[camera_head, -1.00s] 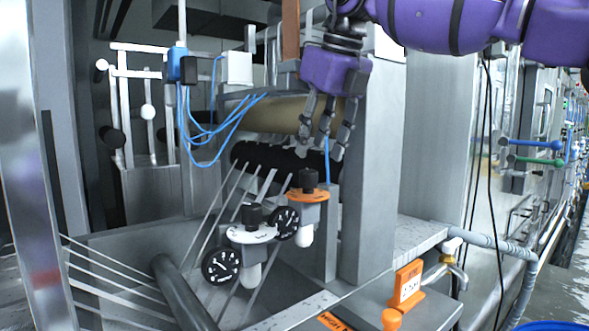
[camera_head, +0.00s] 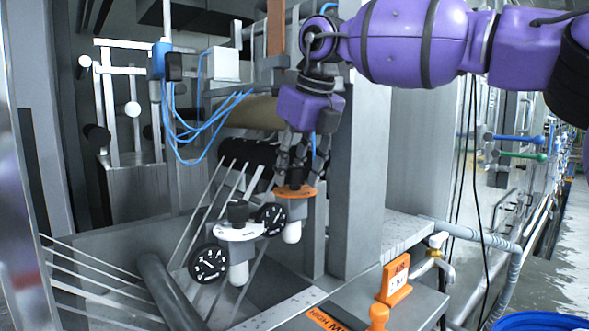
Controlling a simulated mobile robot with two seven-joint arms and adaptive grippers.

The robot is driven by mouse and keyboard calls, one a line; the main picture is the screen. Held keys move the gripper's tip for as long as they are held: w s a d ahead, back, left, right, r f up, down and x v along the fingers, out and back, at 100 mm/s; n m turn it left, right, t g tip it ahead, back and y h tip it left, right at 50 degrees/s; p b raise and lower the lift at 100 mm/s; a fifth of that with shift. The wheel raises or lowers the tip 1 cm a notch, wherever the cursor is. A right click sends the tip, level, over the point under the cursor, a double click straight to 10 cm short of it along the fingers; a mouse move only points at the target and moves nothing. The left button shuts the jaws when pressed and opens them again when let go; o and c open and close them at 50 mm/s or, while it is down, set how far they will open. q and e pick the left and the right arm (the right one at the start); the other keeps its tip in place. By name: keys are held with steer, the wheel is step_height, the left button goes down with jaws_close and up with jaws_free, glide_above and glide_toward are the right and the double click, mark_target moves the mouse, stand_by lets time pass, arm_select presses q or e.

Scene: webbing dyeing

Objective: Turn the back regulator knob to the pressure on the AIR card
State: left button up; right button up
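The back regulator has an orange collar (camera_head: 296,193), a dark knob (camera_head: 294,178) on top, a white bowl below and a round black gauge (camera_head: 271,219) at its left. My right gripper (camera_head: 295,172) points down over this knob, with its fingers around or beside it. The fingers partly hide the knob, and I cannot tell whether they touch it. The AIR card (camera_head: 396,279) stands in an orange holder at the lower right; its smaller print is too small to read surely. My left gripper is not in view.
The front regulator, with a white collar (camera_head: 240,232), black knob (camera_head: 238,211) and its own gauge (camera_head: 208,262), stands close at the left. A grey upright (camera_head: 357,180) stands just right of the back regulator. White webbing strands run at the left.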

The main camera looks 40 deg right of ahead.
steer(key=shift+d, duration=0.1)
jaws_close()
steer(key=n+y, duration=0.1)
steer(key=n, duration=0.2)
steer(key=n+y, duration=0.1)
steer(key=n, duration=0.1)
steer(key=shift+d+n+g+p, duration=0.15)
steer(key=shift+n+g+p, duration=0.15)
steer(key=shift+n+p, duration=0.1)
steer(key=n+y, duration=0.1)
steer(key=n, duration=0.2)
steer(key=n+g+y, duration=0.1)
steer(key=n, duration=0.1)
steer(key=shift+d+f+n, duration=0.1)
steer(key=shift+d+n, duration=0.05)
steer(key=shift+n, duration=0.25)
steer(key=shift+s+g, duration=0.1)
steer(key=shift+g, duration=0.3)
jaws_free()
steer(key=shift+s, duration=0.1)
